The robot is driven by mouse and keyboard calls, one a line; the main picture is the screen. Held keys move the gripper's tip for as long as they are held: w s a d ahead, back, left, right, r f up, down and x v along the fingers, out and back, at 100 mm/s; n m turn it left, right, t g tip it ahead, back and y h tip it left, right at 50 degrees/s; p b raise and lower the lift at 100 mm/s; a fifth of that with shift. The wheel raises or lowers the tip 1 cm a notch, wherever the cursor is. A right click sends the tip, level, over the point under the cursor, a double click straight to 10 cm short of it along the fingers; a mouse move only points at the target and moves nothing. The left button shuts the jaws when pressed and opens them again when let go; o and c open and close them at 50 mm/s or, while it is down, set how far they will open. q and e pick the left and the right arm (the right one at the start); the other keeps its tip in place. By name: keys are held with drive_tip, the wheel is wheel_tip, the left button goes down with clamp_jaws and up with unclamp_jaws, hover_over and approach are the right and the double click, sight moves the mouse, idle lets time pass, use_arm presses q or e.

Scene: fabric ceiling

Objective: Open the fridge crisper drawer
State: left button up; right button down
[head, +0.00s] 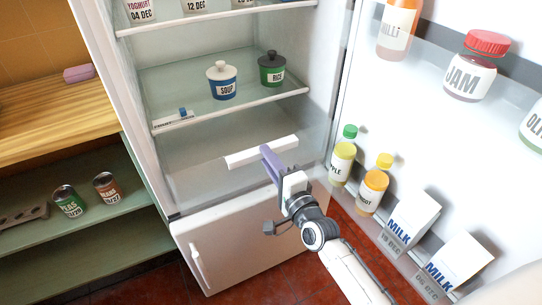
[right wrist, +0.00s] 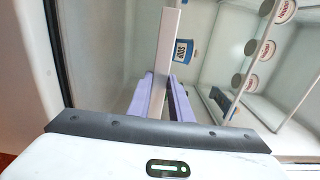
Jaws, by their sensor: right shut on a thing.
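The crisper drawer (head: 205,185) is the clear, glassy bin at the bottom of the fridge's cold compartment. Its white bar handle (head: 242,158) runs across the front. My right gripper (head: 268,152) has its purple fingers on the middle of this handle. In the right wrist view the white handle (right wrist: 169,40) passes between the two purple fingers (right wrist: 163,80), which are shut on it. I cannot tell how far the drawer stands out, if at all. My left gripper is not in view.
The fridge door (head: 345,115) stands open at right, with jars, bottles and milk cartons (head: 408,222) on its racks. Soup (head: 222,82) and rice (head: 271,70) pots stand on the shelf above. A shut white lower door (head: 245,240) is below. Wooden counter (head: 50,115) at left.

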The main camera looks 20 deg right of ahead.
drive_tip(key=c, duration=1.7)
unclamp_jaws()
drive_tip(key=shift+s+f, duration=0.1)
drive_tip(key=shift+f, duration=0.25)
drive_tip(key=shift+r, duration=0.1)
drive_tip(key=s, duration=1)
drive_tip(key=shift+s+d, duration=0.1)
drive_tip(key=shift+d, duration=0.3)
drive_tip(key=s+a+f+n+g, duration=0.1)
drive_tip(key=s+f+n+g, duration=0.2)
drive_tip(key=s+f+n, duration=0.3)
drive_tip(key=s+a+f+n+g, duration=0.2)
drive_tip(key=s+f+n+g, duration=0.1)
drive_tip(key=s+f+n, duration=0.3)
drive_tip(key=s+a+f+n+g, duration=0.1)
drive_tip(key=s+f+n+g, duration=0.2)
drive_tip(key=s+f+n, duration=0.4)
drive_tip(key=shift+s+a+f+g+y, duration=0.1)
drive_tip(key=shift+a+f+g+y, duration=0.1)
drive_tip(key=shift+f, duration=0.1)
drive_tip(key=shift+s+a+f+g+y, duration=0.1)
drive_tip(key=shift+f+y, duration=0.1)
drive_tip(key=shift+f, duration=0.1)
